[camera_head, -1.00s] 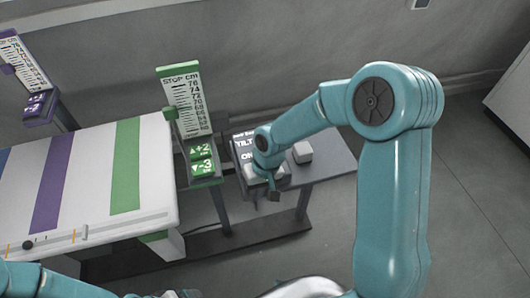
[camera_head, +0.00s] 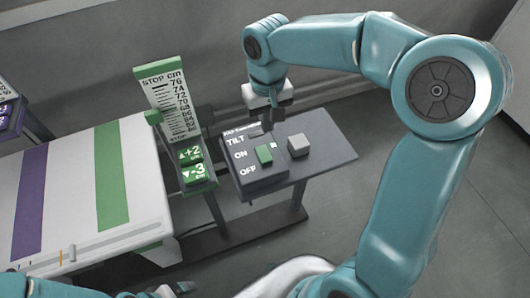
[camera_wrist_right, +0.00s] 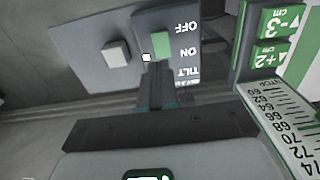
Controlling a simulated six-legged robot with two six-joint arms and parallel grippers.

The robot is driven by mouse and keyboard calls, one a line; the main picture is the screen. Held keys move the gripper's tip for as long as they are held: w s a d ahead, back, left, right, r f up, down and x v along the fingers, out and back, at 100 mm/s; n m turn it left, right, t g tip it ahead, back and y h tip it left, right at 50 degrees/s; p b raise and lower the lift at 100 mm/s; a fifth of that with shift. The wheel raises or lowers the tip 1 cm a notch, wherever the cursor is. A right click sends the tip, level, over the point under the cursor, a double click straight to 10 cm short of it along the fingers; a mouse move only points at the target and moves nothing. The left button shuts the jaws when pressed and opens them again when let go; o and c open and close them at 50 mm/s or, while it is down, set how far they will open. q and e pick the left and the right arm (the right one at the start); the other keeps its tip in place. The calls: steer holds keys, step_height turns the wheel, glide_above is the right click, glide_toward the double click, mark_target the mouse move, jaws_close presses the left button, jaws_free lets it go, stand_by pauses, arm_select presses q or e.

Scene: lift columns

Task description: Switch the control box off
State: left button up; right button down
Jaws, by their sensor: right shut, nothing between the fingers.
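The control box (camera_head: 262,178) is dark, labelled TILT, ON and OFF, and sits on a grey shelf. Its green switch (camera_head: 264,155) lies beside the ON label, with a small pale lit square at its upper right. The switch also shows in the right wrist view (camera_wrist_right: 160,45); I cannot tell which side is pressed. My right gripper (camera_head: 283,128) is shut and empty, above the box's far edge; its fingertips (camera_wrist_right: 158,68) appear just below the switch in the wrist view, apart from it. My left gripper (camera_head: 178,289) is partly cut off at the bottom edge; its fingers are unclear.
A pale grey block (camera_head: 298,146) sits right of the box on the shelf (camera_head: 335,157). To the left stand a green scale panel (camera_head: 170,98), a +2/-3 button panel (camera_head: 193,168) and a striped white table (camera_head: 75,180). The wall is behind.

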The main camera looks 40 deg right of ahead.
mark_target(266, 162)
step_height(266, 162, down, 14)
steer(key=shift+s+a, duration=0.1)
stand_by(0.4)
steer(key=shift+f+b, duration=0.1)
steer(key=shift+b, duration=0.25)
steer(key=shift+f+b, duration=0.25)
steer(key=shift+b, duration=0.1)
steer(key=shift+r, duration=0.25)
steer(key=shift+r+p, duration=0.6)
steer(key=shift+r, duration=0.15)
